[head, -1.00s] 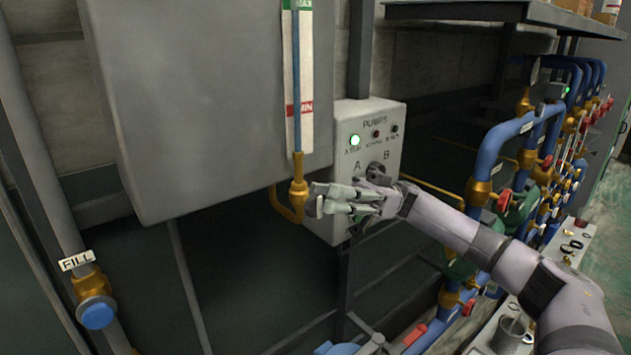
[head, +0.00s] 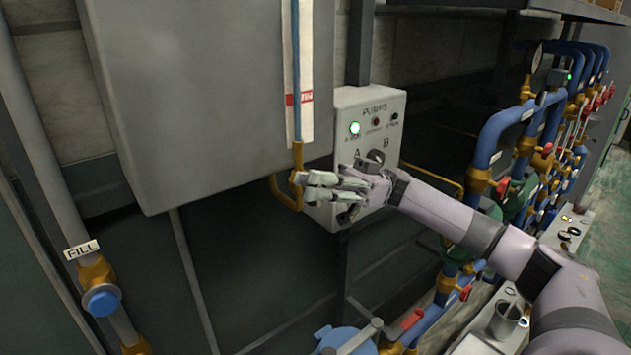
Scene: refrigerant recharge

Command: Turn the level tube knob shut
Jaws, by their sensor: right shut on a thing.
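The level tube (head: 296,75) is a thin blue column on a white scale with a red mark, fixed to the right face of the grey tank (head: 210,110). A brass fitting (head: 297,156) joins its lower end, and a brass pipe (head: 284,198) bends below it. My right gripper (head: 300,184) reaches in from the right, its fingertips at the bottom of the brass fitting. It is shut on the level tube knob, which the fingers mostly hide. My left gripper is not in view.
The grey pump panel (head: 345,105) with a lit green lamp stands just behind my right gripper. A FILL pipe with a blue knob (head: 101,300) is at the lower left. Blue pipes (head: 495,135) with valves line the right. Dark open room lies below the tank.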

